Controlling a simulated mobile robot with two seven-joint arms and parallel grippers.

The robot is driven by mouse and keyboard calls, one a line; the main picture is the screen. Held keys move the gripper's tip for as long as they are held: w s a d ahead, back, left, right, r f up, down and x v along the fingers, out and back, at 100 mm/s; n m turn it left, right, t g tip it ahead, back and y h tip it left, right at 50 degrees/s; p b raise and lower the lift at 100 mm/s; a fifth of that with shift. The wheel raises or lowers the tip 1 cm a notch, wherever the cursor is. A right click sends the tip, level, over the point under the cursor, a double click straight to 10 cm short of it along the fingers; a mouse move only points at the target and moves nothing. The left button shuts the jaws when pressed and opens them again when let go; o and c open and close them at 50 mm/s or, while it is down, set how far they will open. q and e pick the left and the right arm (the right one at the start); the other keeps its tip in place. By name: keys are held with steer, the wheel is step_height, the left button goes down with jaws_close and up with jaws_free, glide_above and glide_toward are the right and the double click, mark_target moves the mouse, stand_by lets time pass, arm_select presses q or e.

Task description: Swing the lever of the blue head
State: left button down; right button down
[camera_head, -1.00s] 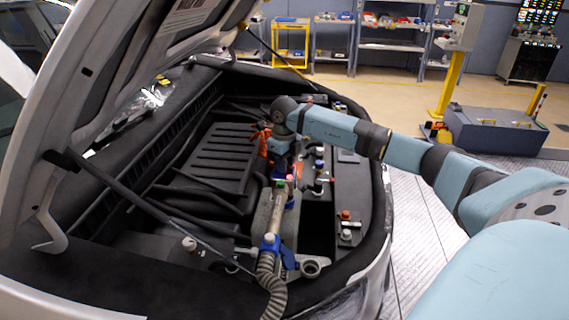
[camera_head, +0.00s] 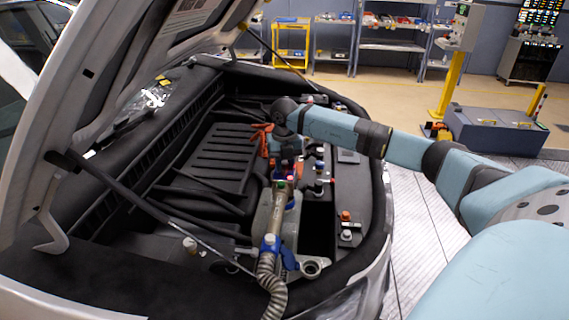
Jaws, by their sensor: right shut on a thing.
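The blue head (camera_head: 270,243) sits at the lower end of a pale tube (camera_head: 277,215) in the engine bay, where a ribbed grey hose (camera_head: 270,275) joins it. A blue lever-like part (camera_head: 290,260) sticks out at its lower right. My right gripper (camera_head: 283,178) points down at the tube's upper end, apart from the blue head, and is shut there. The arm's wrist hides part of the grip, and small green and red parts show by the fingers. The pale reservoir (camera_head: 290,230) stands beside the tube. My left gripper is out of view.
The raised hood (camera_head: 100,90) and its prop rod (camera_head: 150,210) stand at the left. An orange clamp-like part (camera_head: 262,132) is close to my right wrist. Several caps (camera_head: 346,235) line the bay's right side. Open floor (camera_head: 420,220) lies right of the car.

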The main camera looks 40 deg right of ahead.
mark_target(285, 163)
steer(key=shift+m, duration=0.3)
steer(key=c, duration=0.9)
jaws_free()
steer(key=shift+r, duration=0.1)
step_height(285, 163, up, 14)
steer(key=b, duration=0.1)
steer(key=shift+b, duration=0.35)
steer(key=shift+f, duration=0.2)
